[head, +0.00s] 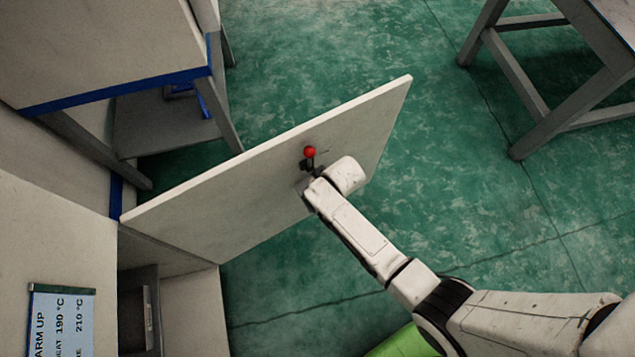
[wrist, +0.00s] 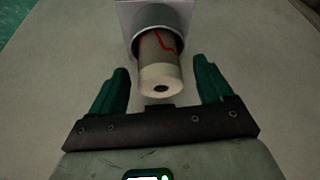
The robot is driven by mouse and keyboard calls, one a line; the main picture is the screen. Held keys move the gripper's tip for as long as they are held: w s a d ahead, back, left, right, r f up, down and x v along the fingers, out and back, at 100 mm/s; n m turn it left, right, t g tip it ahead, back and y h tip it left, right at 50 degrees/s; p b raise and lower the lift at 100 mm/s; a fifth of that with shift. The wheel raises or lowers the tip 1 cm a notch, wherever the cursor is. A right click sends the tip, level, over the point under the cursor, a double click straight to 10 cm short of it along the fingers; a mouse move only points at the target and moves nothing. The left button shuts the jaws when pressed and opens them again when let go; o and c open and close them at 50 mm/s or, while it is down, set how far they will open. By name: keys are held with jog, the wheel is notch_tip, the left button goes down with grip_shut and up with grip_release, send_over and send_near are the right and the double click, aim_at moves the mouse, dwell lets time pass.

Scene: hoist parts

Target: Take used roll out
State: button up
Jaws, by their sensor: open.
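In the wrist view, a pale roll (wrist: 160,72) with a red line along its side sticks out of a grey, round-mouthed holder (wrist: 165,17). Its near end is cream with a dark hole in the middle. My gripper (wrist: 162,82) is open, its dark green fingers apart on the left and right of the roll's near end, with visible gaps. In the head view my gripper (head: 308,172) is at the face of the swung-out pale panel (head: 230,210); my wrist covers part of that spot, and the roll cannot be made out there.
A red ball knob (head: 310,152) stands close beside my gripper at the panel. A cabinet with a temperature label (head: 62,318) is at lower left. A grey-legged table (head: 545,95) stands upper right. Open green floor (head: 480,220) lies right of the panel.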

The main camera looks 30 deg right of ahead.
jog(key=shift+x, duration=0.85)
jog(key=c, duration=1.1)
jog(key=shift+r, duration=0.1)
